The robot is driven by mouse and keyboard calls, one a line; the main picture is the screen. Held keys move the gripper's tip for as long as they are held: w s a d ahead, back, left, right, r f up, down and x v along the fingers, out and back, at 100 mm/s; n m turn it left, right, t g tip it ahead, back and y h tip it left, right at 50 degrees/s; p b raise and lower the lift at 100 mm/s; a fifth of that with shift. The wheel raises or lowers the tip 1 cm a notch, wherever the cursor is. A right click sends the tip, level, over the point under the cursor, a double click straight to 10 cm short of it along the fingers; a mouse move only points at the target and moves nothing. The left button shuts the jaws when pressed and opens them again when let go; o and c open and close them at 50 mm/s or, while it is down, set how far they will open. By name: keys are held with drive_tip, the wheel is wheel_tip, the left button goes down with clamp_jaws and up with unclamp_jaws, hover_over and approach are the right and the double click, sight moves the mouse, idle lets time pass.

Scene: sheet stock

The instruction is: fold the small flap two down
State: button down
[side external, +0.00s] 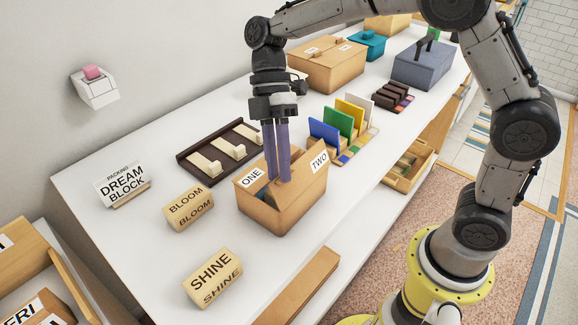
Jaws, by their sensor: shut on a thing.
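A small tan box (282,212) stands open at the middle of the white table. Its flap marked ONE (250,178) is at the left side, and its flap marked TWO (319,162) stands raised at the right side. My gripper (279,179) points straight down at the box opening, with its long purple-grey fingers close together between the two labels. The fingertips are at or below the rim. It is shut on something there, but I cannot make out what. Flap TWO is to the right of the fingers. The box's inside is mostly hidden.
Wooden blocks marked BLOOM (188,208) and SHINE (212,277) stand left and in front. A dark rack (220,150) lies behind. Coloured upright panels (344,125) stand close behind right. A larger tan box (326,65) is further back. Bare table lies around BLOOM.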

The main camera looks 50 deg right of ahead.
drive_tip(key=w+g, duration=0.1)
drive_tip(key=w+f+g, duration=0.1)
drive_tip(key=shift+m+g, duration=0.3)
drive_tip(key=shift+g, duration=0.1)
drive_tip(key=shift+w+a+f+m+g, duration=0.1)
drive_tip(key=shift+w+f+m+g, duration=0.15)
drive_tip(key=shift+w+f+g, duration=0.45)
drive_tip(key=shift+w+f+m+g, duration=0.25)
drive_tip(key=shift+g, duration=0.75)
drive_tip(key=shift+y, duration=0.3)
drive_tip(key=c, duration=0.8)
unclamp_jaws()
